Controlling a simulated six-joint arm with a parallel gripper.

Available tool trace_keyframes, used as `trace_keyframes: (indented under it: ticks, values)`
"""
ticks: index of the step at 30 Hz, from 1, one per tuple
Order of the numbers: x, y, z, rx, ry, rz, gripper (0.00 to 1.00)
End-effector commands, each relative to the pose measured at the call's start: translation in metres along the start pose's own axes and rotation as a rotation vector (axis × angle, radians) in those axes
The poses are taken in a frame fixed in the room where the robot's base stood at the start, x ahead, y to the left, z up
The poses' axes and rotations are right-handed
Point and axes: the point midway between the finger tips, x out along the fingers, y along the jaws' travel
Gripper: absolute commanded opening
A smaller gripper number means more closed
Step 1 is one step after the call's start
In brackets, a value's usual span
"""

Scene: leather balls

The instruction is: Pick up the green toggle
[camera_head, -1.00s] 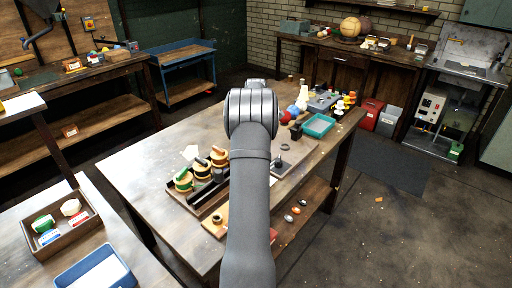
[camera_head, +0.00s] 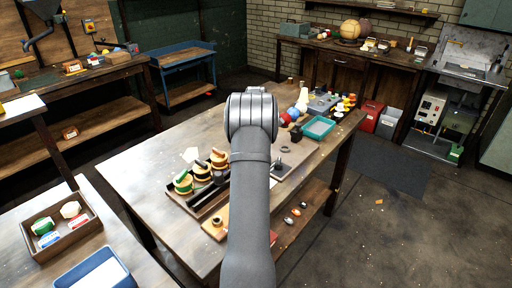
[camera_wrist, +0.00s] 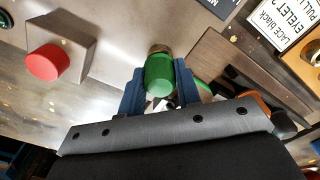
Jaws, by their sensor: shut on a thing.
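The green toggle (camera_wrist: 158,76) is in the wrist view, a short green cylinder with a brownish far end. My gripper (camera_wrist: 160,88) has its two blue fingers on either side of it, shut on it. Whether the toggle touches the surface behind it I cannot tell. In the head view my grey arm reaches over the middle workbench (camera_head: 140,172) and hides both the gripper and the toggle.
A red button (camera_wrist: 47,63) on a grey plate is at the left of the wrist view, and a printed label (camera_wrist: 288,28) is at the upper right. In the head view, spools (camera_head: 201,171) stand left of my arm and a teal tray (camera_head: 319,127) lies beyond it.

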Motion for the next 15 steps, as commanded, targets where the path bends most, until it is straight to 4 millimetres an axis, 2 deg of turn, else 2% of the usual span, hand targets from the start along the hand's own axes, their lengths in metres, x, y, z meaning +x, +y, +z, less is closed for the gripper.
trace_keyframes:
  ticks: [8,15]
  values:
    - [-0.039,0.001,0.000,0.000,-0.001,0.005,0.11]
    - [-0.072,-0.033,0.044,0.004,-0.001,0.003,0.11]
